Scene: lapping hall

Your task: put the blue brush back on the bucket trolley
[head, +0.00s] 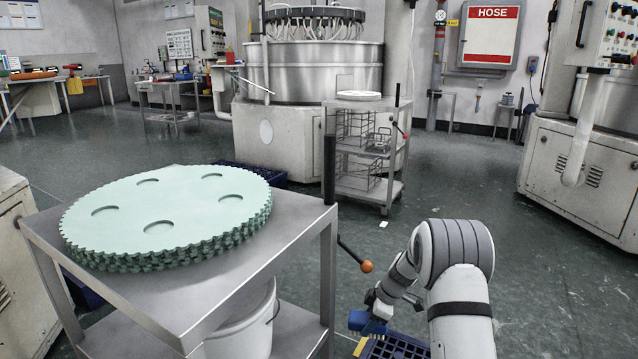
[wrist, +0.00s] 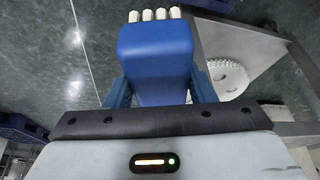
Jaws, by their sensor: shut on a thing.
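My gripper (head: 374,316) is shut on the blue brush (head: 362,323), low and to the right of the near steel trolley (head: 225,290). In the wrist view, the blue brush (wrist: 155,60) fills the space between my two fingers (wrist: 160,92), its pale bristle tufts pointing away from me. The trolley has a stack of pale green toothed discs (head: 165,215) on top and a white bucket (head: 243,325) on its lower shelf. The stack covers much of the top; its front part is bare. The brush is apart from the trolley.
A dark blue crate (head: 398,347) is on the floor below my gripper. A lever with an orange knob (head: 366,266) sticks out from the trolley's right side. A second shelved trolley (head: 368,150) stands behind. The floor to the right is open.

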